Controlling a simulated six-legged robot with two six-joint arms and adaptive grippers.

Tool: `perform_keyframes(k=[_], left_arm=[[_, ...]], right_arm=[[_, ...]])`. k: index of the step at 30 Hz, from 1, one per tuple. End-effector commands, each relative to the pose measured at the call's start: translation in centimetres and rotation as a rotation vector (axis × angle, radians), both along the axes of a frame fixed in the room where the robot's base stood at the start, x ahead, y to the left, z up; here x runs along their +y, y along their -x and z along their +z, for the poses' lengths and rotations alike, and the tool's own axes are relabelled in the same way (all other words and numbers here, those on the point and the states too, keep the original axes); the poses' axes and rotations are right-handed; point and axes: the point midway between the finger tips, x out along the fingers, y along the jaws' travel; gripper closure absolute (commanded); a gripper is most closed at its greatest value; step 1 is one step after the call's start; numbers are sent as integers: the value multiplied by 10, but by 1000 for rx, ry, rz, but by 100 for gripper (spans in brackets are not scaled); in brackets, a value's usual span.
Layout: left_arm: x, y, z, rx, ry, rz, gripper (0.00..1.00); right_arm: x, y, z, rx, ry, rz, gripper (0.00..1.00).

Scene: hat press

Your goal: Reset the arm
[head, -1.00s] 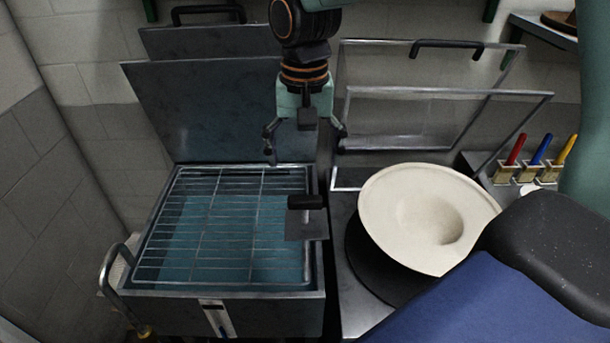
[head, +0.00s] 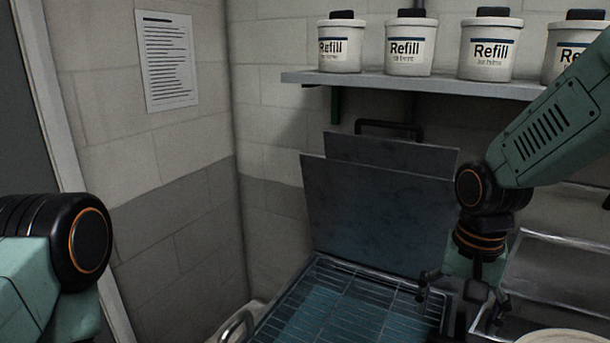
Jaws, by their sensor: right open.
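My right gripper (head: 461,297) hangs down from its green arm at the right of the head view. Its fingers are spread and nothing shows between them. It is over the right side of the open steel tank with a wire rack (head: 325,300); how high above the rack I cannot tell. My left arm shows at the lower left edge as a green link with a black joint. The left gripper is out of the picture.
The tank's dark raised lid (head: 375,210) stands behind the rack. A shelf (head: 420,84) above carries several white Refill tubs (head: 410,47). A pale hat (head: 558,337) shows at the bottom right edge. A printed sheet (head: 167,60) hangs on the left wall.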

Motion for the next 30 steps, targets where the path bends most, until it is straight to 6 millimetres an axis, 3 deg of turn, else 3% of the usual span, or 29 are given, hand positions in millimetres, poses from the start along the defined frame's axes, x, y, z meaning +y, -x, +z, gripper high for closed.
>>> perform_keyframes(k=[6,12,30], left_arm=[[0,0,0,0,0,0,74],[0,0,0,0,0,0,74],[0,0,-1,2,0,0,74]], right_arm=[[0,1,-38,4,0,-1,13],[0,1,-61,3,-1,0,13],[0,2,-69,4,0,2,13]])
